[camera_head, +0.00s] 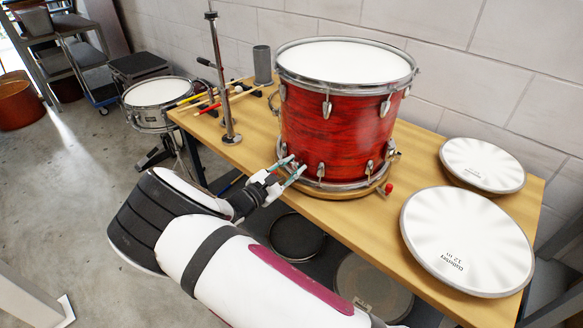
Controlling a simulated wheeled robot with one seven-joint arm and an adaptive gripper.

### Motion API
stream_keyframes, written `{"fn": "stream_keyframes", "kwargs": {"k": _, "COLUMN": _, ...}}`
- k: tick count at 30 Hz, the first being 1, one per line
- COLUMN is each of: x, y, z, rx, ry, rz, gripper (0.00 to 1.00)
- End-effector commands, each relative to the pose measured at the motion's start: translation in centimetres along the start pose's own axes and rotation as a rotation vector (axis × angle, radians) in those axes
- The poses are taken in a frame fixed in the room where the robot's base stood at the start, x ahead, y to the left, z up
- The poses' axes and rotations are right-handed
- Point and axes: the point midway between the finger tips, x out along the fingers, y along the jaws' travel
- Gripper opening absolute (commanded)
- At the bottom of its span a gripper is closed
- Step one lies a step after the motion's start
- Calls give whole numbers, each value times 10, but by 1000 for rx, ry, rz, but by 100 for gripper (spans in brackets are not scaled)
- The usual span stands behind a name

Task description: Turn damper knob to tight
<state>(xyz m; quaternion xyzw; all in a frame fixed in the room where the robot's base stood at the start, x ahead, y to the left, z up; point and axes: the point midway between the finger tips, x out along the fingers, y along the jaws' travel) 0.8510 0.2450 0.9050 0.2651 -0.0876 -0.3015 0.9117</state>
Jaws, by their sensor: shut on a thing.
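The red drum (335,130) with a white head and chrome rims stands upright on the wooden bench, on a round wooden base (345,192). My gripper (292,170) reaches in from the lower left to the drum's lower left side, just above the bench's front edge. Its two fingertips are close together at the drum's lower rim, shut on a small part there, apparently the damper knob. The fingers hide that part, so its setting cannot be read. A small red knob (388,187) shows at the base's right side, apart from my gripper.
Two white drumheads (468,240) (482,164) lie on the bench's right. A metal stand (228,110), sticks (205,100) and a grey cup (262,65) are at its left. A snare drum (152,102) stands beyond. Round items (372,288) lie below the bench (345,225).

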Motion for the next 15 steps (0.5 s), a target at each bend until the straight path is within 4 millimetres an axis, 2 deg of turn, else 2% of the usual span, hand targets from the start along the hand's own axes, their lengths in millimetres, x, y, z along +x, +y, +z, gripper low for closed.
{"fn": "stream_keyframes", "kwargs": {"k": 15, "x": 0, "y": 0, "z": 1, "rx": 490, "ry": -2, "rz": 0, "gripper": 0}}
